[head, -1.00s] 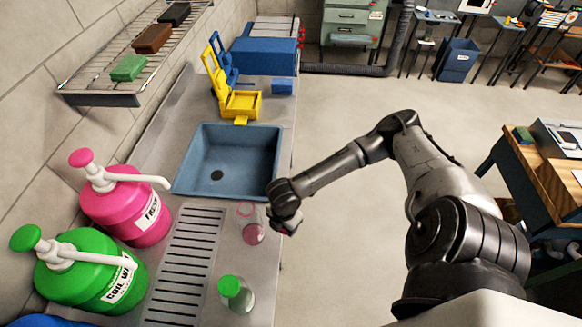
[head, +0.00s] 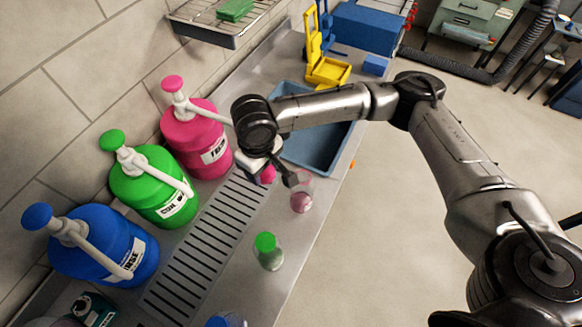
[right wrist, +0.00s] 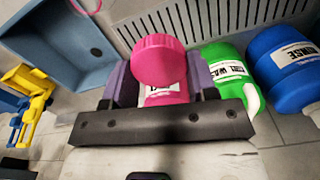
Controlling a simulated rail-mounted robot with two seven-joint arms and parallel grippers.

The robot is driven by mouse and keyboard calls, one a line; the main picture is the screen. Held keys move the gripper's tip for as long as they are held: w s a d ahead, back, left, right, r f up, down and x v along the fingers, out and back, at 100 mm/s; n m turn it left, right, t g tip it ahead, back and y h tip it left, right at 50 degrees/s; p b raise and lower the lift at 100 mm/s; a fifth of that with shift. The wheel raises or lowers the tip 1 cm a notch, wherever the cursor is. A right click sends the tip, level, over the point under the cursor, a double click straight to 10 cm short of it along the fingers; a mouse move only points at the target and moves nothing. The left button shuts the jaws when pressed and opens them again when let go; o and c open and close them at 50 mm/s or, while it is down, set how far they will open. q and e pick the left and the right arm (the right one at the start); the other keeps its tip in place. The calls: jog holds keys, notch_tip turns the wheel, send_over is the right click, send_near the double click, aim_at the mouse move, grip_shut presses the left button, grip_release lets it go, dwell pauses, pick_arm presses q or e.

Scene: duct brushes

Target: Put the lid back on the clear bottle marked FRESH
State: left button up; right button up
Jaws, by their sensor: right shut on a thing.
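My right gripper (head: 270,175) is shut on a pink ridged lid (head: 268,174). The lid also shows between the finger pads in the right wrist view (right wrist: 160,61). An open clear bottle (head: 302,197) with pink liquid stands upright on the steel counter, just right of the gripper in the head view, partly behind a finger. Its pink-edged rim (right wrist: 85,17) shows at the top left of the right wrist view, apart from the lid. I cannot read a marking on the bottle. My left gripper is out of view.
Pink (head: 195,140), green (head: 150,185) and blue (head: 105,245) pump jugs line the wall; the pink one's label appears to read FRESH. A green-capped clear bottle (head: 268,252) stands nearer. A slotted drain (head: 205,245) and blue sink (head: 318,150) adjoin.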

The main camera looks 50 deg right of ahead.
notch_tip(320, 180, up, 8)
jog(key=w+a+m, duration=0.1)
jog(key=w+a, duration=0.1)
jog(key=shift+w+a+f, duration=0.1)
jog(key=shift+f, duration=0.05)
